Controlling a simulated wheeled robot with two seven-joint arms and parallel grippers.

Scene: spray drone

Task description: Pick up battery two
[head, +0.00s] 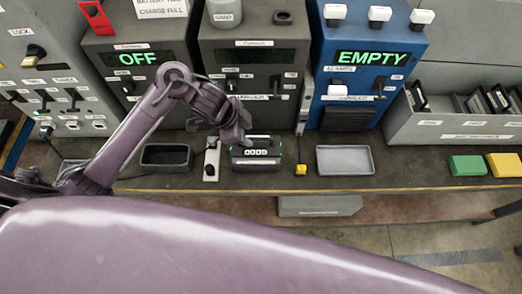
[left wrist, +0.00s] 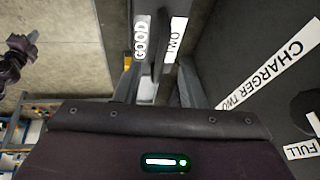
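A dark battery (head: 256,157) with a carry handle and green lights stands on the bench in front of the middle charger in the head view. In the left wrist view the battery (left wrist: 155,60) shows labels reading GOOD and TWO. My left gripper (head: 243,139) is at the top of the battery. In the left wrist view its two fingers (left wrist: 158,88) stand apart on either side of the handle, with a gap visible. A purple part of my other arm (left wrist: 20,50) shows small at the left edge there; its fingers cannot be made out.
Chargers stand behind: one reading OFF (head: 138,59), a middle one (head: 255,60), and a blue one reading EMPTY (head: 372,57). A black tray (head: 166,158), a switch box (head: 211,160), a grey tray (head: 345,161) and green and yellow blocks (head: 467,165) lie along the bench.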

